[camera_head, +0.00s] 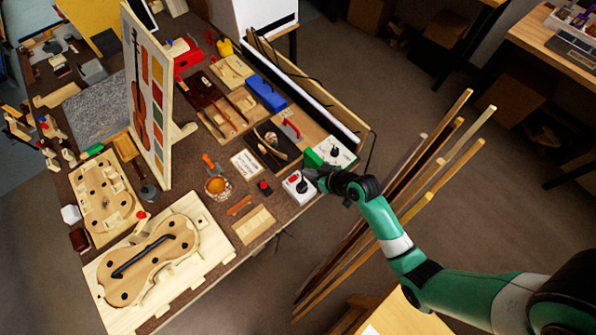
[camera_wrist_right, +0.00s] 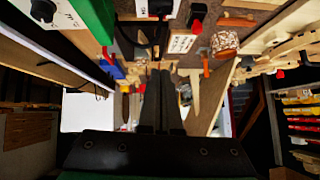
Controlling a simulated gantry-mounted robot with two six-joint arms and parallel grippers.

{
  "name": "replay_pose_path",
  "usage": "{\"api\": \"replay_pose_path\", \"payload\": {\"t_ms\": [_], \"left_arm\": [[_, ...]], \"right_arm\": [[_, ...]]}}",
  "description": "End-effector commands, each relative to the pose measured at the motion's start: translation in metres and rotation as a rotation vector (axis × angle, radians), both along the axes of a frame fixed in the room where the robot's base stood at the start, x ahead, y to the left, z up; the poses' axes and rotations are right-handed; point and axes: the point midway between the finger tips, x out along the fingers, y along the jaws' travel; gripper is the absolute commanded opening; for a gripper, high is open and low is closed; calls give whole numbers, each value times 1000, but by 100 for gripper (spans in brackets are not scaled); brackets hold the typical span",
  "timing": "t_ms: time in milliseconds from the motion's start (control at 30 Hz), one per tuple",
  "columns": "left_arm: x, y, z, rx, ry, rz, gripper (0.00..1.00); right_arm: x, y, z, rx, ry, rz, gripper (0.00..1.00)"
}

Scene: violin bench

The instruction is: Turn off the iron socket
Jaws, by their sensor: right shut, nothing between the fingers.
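A white socket box (camera_head: 292,193) with a red switch and a black plug stands at the table's right edge in the head view. Part of it shows at the top of the right wrist view (camera_wrist_right: 146,10); I cannot tell the switch's position. My right gripper (camera_head: 322,180) is just right of the box, close to it; I cannot tell whether they touch. In the right wrist view its dark fingers (camera_wrist_right: 157,85) are together, with nothing between them. My left gripper is not in view.
A green and white box with a black knob (camera_head: 337,151) stands just behind the gripper. A small dark box with a red button (camera_head: 265,187) is left of the socket. A round container (camera_head: 217,187) and a violin body (camera_head: 150,258) lie farther left. Wooden strips (camera_head: 410,180) stand right of the table.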

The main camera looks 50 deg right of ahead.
Motion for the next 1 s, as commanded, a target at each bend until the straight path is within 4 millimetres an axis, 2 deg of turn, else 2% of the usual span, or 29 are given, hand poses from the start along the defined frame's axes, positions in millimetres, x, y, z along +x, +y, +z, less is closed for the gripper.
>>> {"api": "replay_pose_path", "payload": {"t_ms": [33, 133, 433, 533, 700, 1000], "left_arm": [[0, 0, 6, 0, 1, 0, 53], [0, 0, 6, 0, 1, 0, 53], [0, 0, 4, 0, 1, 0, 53], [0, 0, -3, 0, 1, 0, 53], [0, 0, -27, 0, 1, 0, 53], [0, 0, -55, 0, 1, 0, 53]], "right_arm": [[-9, 0, -4, 12, 24, -8, 0], [-17, 0, -13, 21, 43, -13, 0], [-16, 0, -15, 20, 42, -12, 0], [-12, 0, -20, 20, 41, -11, 0], [6, 0, -41, 19, 40, -11, 0], [53, -2, -85, 21, 41, -12, 0]]}}
